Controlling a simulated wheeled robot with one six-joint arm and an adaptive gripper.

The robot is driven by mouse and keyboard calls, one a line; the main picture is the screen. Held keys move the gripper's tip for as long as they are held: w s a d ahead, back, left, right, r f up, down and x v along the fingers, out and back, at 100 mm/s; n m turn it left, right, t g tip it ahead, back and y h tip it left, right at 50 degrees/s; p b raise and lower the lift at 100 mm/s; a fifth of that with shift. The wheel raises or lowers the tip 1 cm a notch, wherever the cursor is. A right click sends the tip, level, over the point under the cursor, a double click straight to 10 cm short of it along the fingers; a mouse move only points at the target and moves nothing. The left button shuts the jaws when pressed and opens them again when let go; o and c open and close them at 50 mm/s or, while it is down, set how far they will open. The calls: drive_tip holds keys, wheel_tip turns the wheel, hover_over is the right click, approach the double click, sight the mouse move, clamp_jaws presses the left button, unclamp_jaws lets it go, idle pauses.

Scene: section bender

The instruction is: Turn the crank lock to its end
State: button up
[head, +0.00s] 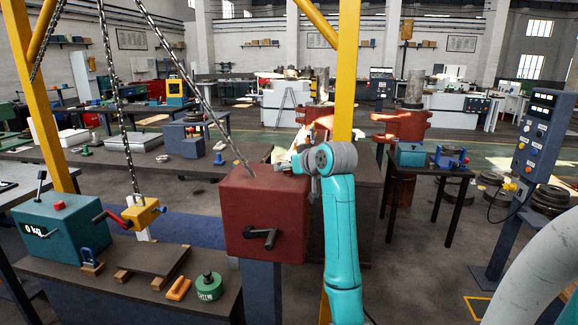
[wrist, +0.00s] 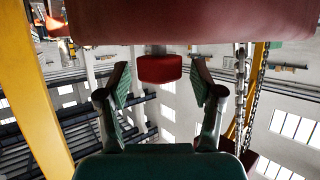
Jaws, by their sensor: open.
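A dark red box (head: 265,210) stands on a grey post in the middle of the head view, with a black crank handle (head: 268,238) on its front face. In the wrist view the dark red box (wrist: 200,20) fills the top. A small red knob (wrist: 160,69) on a grey stem is just below the box. My gripper (wrist: 162,82) is open, its two fingers on either side of the knob with gaps. In the head view my teal arm reaches up to the box's right rear; my fingers are mostly hidden there. Which part is the crank lock is not certain.
A yellow post (head: 346,75) stands close behind my wrist. Chains (head: 205,95) hang over the box. A bench (head: 110,290) at left carries a teal winch unit (head: 48,232) and a green weight (head: 208,288). A control panel (head: 540,140) stands at right.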

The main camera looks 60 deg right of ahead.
drive_tip(key=shift+w+d+f, duration=0.15)
drive_tip(key=shift+w, duration=0.2)
drive_tip(key=shift+c, duration=0.2)
drive_tip(key=c, duration=1.1)
drive_tip(key=shift+m+h, duration=0.4)
drive_tip(key=shift+h, duration=0.1)
drive_tip(key=m+g+h, duration=0.4)
drive_tip(key=shift+m, duration=0.4)
drive_tip(key=m+g+h, duration=0.1)
drive_tip(key=m+g, duration=0.2)
drive_tip(key=g, duration=0.1)
drive_tip(key=shift+s+m+g+h, duration=0.1)
drive_tip(key=shift+m+g+h, duration=0.4)
drive_tip(key=shift+m+g, duration=1.35)
drive_tip(key=shift+g, duration=0.25)
